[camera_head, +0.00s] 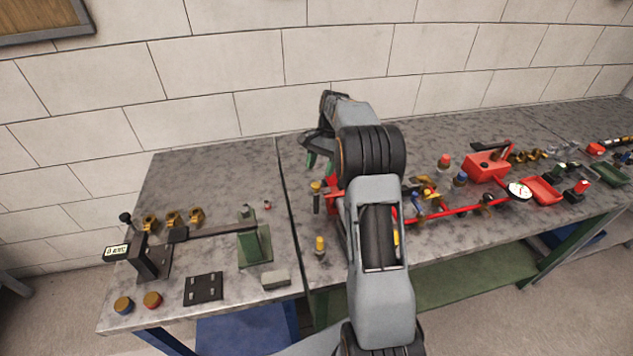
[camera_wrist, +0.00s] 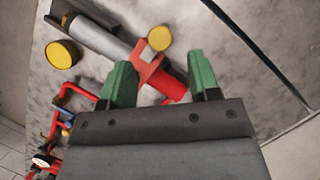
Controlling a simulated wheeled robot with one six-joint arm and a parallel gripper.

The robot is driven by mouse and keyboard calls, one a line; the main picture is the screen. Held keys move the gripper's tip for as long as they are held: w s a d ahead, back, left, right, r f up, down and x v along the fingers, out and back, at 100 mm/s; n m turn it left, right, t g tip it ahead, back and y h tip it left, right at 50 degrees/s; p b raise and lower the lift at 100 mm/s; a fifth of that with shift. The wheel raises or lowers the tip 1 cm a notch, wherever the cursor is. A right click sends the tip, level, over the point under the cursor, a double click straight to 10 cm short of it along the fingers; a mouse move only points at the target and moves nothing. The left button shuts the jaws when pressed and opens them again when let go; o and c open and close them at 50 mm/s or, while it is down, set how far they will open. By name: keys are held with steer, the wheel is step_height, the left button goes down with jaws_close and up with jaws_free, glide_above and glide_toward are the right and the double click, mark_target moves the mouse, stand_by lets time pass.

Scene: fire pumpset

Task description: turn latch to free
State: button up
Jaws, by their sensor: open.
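My gripper (camera_head: 318,160) hangs above the near end of the right-hand bench, its green fingers pointing down. In the wrist view its two green fingertips (camera_wrist: 160,62) are spread apart. A red forked piece (camera_wrist: 148,66) shows between them, beside a yellow round knob (camera_wrist: 159,38) and a red bar (camera_wrist: 166,83). This may be the latch; I cannot tell its turned position. A grey cylinder (camera_wrist: 100,36) runs up to the red piece. Contact between fingers and red piece is not clear. My arm hides part of this area in the head view.
Red pipework (camera_head: 455,211) with a white gauge (camera_head: 519,190) and a red box (camera_head: 487,166) lie right of my arm. The left bench holds a lever on a green stand (camera_head: 254,243) and several brass fittings. A pale wall stands behind.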

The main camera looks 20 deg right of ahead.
mark_target(316, 184)
steer(key=shift+x, duration=2.65)
steer(key=shift+c, duration=0.3)
